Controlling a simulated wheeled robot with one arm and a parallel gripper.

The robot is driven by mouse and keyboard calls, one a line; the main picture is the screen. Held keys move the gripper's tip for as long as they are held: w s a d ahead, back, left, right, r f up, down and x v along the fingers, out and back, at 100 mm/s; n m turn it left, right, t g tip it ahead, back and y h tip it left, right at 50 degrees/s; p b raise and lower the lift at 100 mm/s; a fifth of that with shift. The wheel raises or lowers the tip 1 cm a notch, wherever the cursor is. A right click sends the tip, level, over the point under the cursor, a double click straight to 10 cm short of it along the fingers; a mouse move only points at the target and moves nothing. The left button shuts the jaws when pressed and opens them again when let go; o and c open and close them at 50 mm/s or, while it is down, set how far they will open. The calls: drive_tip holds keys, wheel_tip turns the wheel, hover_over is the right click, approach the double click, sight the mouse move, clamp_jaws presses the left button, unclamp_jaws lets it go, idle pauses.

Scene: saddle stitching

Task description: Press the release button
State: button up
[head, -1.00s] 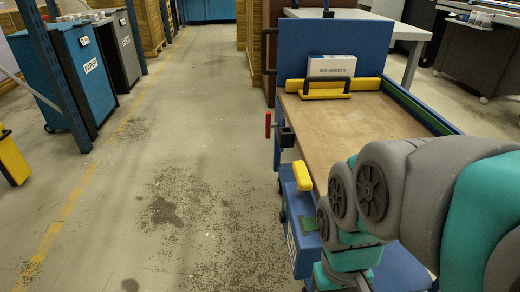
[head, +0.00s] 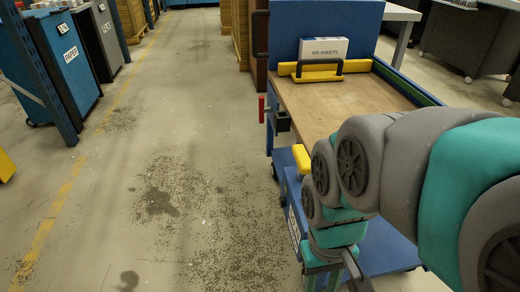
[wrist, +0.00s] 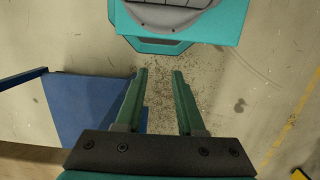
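No release button can be made out in either view. A blue cart with a wooden top (head: 335,100) stands right of centre in the head view, partly hidden by my arm. On its left side are a red-handled part (head: 262,109) and a yellow block (head: 301,158). My gripper (wrist: 160,72) is open and empty in the wrist view, with bare floor between its fingers. In the head view its fingers are partly cut off at the bottom edge, beside the cart's lower left side. A blue surface (wrist: 90,108) lies left of the fingers in the wrist view.
A white box (head: 324,48) stands behind a yellow bar with a dark handle (head: 318,69) at the cart's far end. Blue and grey bins (head: 62,62) and a blue post (head: 40,75) stand at the left. The floor aisle (head: 165,130) is clear.

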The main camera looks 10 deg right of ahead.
clamp_jaws()
idle(1.4)
